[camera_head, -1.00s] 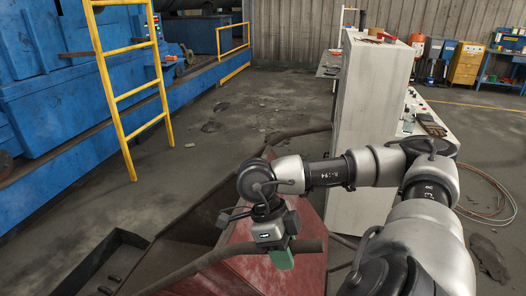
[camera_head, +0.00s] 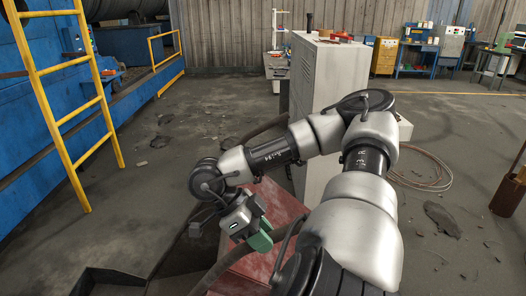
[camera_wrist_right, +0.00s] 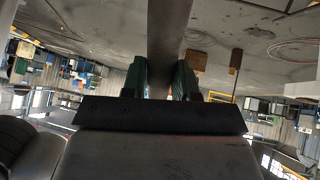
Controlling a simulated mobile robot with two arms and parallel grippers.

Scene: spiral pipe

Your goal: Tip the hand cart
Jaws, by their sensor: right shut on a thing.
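The hand cart is the red, worn metal body (camera_head: 284,205) low in the middle of the head view, partly hidden behind my right arm. Its dark bar handle (camera_head: 222,268) crosses in front of the red body. My right gripper (camera_head: 262,238), with green fingers, is shut on the handle. In the right wrist view the handle (camera_wrist_right: 168,35) runs between the two green fingers (camera_wrist_right: 160,80). My left gripper is in neither view now.
A tall grey cabinet (camera_head: 318,90) stands just behind the cart. A yellow ladder (camera_head: 68,110) and blue machinery (camera_head: 25,125) are at left. A dark trough edge (camera_head: 110,275) lies at lower left. Cables (camera_head: 425,175) lie on the floor at right, where there is open room.

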